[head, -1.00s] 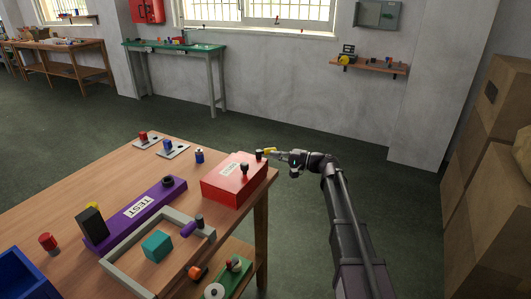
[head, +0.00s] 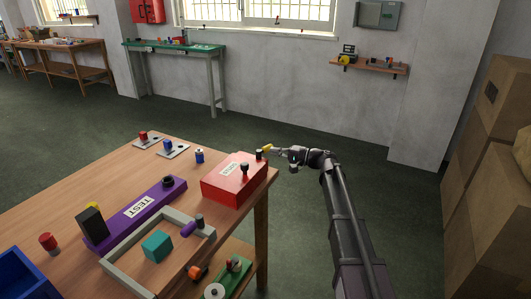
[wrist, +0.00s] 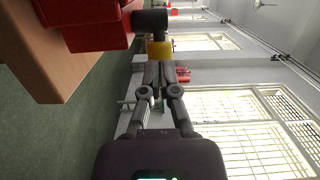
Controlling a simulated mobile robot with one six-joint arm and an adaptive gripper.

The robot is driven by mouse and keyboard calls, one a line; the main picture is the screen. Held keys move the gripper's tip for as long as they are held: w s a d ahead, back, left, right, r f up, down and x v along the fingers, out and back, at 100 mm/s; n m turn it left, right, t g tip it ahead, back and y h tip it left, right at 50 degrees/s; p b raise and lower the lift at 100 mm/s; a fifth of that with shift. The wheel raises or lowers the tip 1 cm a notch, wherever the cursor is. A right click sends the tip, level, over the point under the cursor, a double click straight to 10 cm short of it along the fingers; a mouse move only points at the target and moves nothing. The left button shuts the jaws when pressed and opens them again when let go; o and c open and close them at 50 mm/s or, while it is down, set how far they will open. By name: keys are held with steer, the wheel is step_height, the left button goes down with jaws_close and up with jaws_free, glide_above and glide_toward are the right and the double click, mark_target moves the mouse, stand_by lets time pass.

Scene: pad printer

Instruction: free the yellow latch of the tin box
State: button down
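The red tin box (head: 228,188) sits at the table's far right corner, with a white label on its lid. It also shows at the top left of the wrist view (wrist: 95,30). The small yellow latch (head: 267,149) is at the box's right end, beside a black knob; in the wrist view it (wrist: 160,50) lies just past my fingertips. My gripper (wrist: 160,67) reaches in from the right in the head view (head: 275,151). Its fingers are nearly together, with the tips at the latch. I cannot tell whether they touch it.
A second black knob (head: 244,168) stands on the box lid. A purple TEST block (head: 150,198), a grey frame (head: 122,264) with a teal cube (head: 157,246), and a blue bin (head: 20,275) share the wooden table. The space right of the table is open floor.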

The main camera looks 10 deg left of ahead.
steer(key=shift+w+a, duration=0.25)
steer(key=shift+w, duration=0.25)
steer(key=shift+s+d, duration=0.1)
steer(key=shift+d, duration=0.05)
steer(key=shift+s+d, duration=0.25)
steer(key=shift+d, duration=0.15)
stand_by(0.4)
steer(key=s+d, duration=0.1)
steer(key=d, duration=0.5)
stand_by(0.6)
steer(key=shift+s, duration=0.1)
